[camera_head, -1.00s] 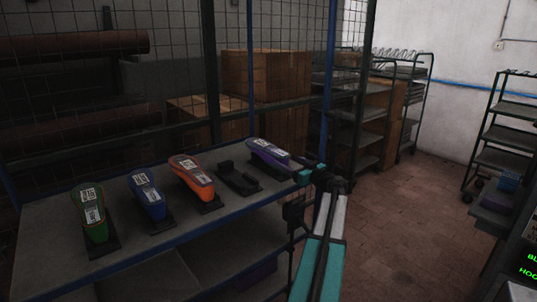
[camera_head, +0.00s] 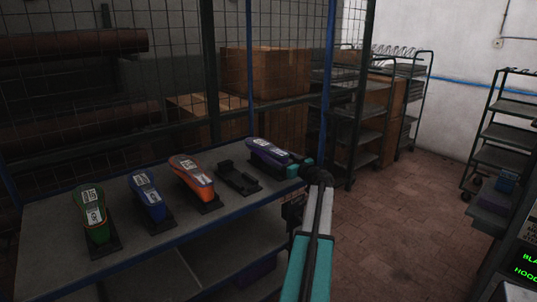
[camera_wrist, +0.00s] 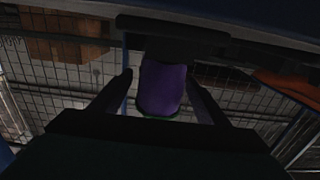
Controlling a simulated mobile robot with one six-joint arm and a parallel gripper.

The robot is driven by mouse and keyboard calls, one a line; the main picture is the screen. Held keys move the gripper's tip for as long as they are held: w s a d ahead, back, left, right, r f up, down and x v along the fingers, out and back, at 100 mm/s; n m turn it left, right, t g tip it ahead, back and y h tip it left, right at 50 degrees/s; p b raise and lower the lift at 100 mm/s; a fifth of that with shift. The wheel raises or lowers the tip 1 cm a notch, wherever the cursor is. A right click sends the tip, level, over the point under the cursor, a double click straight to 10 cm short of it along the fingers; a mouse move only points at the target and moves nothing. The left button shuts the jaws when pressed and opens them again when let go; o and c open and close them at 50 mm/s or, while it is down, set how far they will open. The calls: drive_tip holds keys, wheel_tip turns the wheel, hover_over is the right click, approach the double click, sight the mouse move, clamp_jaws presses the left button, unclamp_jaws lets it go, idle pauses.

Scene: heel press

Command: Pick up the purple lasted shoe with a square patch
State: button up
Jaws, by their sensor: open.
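The purple lasted shoe (camera_head: 268,150) lies at the right end of the shelf top, on a dark holder, with a pale label on its upper. In the wrist view the purple shoe (camera_wrist: 163,88) lies between the two open fingers of my gripper (camera_wrist: 163,85). I cannot make out the patch's shape.
An empty dark holder (camera_head: 238,178) stands left of the purple shoe. Orange (camera_head: 192,175), blue (camera_head: 148,193) and green (camera_head: 94,213) shoes stand further left on the shelf (camera_head: 200,226). A wire mesh and cardboard boxes (camera_head: 264,75) are behind. The floor at right is open.

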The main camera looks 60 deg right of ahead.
sight(273, 149)
drive_tip(key=p+x, duration=0.1)
drive_tip(key=x, duration=0.2)
drive_tip(key=shift+d+r, duration=0.1)
drive_tip(key=shift+r, duration=0.05)
drive_tip(key=shift+w+d+p, duration=0.1)
drive_tip(key=shift+w+p, duration=0.2)
drive_tip(key=shift+w, duration=0.3)
drive_tip(key=c, duration=1.7)
drive_tip(key=shift+o, duration=0.2)
drive_tip(key=shift+r, duration=0.1)
drive_tip(key=shift+r+b, duration=0.65)
drive_tip(key=shift+r, duration=0.4)
drive_tip(key=s+a+r+b, duration=0.2)
drive_tip(key=s+a+b, duration=0.2)
drive_tip(key=s+a, duration=0.6)
drive_tip(key=shift+s+a+r, duration=0.3)
drive_tip(key=shift+s+a, duration=0.1)
drive_tip(key=shift+a, duration=0.5)
